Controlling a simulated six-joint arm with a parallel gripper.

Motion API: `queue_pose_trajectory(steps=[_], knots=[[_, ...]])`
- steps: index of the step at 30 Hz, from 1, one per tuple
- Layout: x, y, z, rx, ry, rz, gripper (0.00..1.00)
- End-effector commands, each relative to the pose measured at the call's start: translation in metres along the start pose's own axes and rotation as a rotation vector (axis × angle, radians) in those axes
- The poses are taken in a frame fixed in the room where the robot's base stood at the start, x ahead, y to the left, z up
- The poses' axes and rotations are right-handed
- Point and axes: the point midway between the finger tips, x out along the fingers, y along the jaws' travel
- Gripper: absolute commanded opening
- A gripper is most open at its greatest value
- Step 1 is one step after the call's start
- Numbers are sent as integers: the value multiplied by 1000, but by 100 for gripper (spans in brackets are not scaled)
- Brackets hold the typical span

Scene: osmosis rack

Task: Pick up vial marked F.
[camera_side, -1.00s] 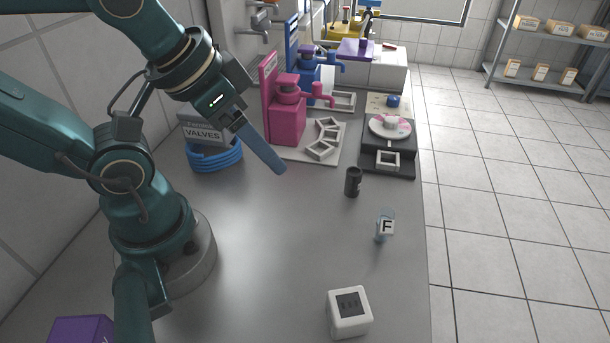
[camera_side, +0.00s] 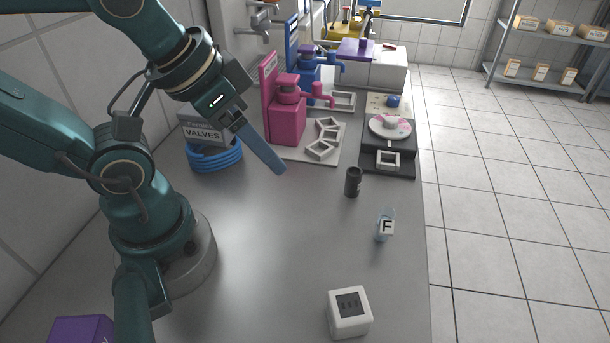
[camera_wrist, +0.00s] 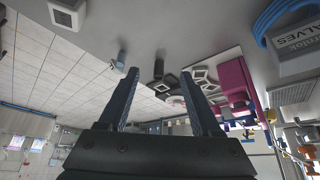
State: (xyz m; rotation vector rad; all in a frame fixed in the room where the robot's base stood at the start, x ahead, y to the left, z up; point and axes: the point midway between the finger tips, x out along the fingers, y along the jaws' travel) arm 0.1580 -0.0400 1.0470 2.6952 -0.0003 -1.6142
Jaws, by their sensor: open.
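The vial marked F (camera_side: 386,227) is a small clear, bluish vial with a white label bearing a black F. It stands on the grey bench near its right edge in the side view. In the wrist view a small bluish upright thing (camera_wrist: 120,59) near the bench edge looks like the same vial; its letter cannot be read there. My gripper (camera_side: 280,168) is high over the bench, to the left of the vial and well apart from it. In the wrist view its two fingers (camera_wrist: 162,88) are spread with nothing between them.
A black cylinder (camera_side: 353,182) stands behind the vial. A white cube with a dark display (camera_side: 349,312) sits in front. Pink equipment (camera_side: 287,118), a blue coil (camera_side: 214,157) and a black stand with a round plate (camera_side: 388,145) are farther back. The bench middle is clear.

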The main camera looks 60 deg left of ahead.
Motion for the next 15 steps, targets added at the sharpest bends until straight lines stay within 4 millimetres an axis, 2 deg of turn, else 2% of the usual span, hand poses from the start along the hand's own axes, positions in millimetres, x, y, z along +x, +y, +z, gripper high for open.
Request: queue_pose_trajectory(steps=[12,15], knots=[[0,0,0,3,-1,0,68],[-1,6,2,-12,-12,29,68]])
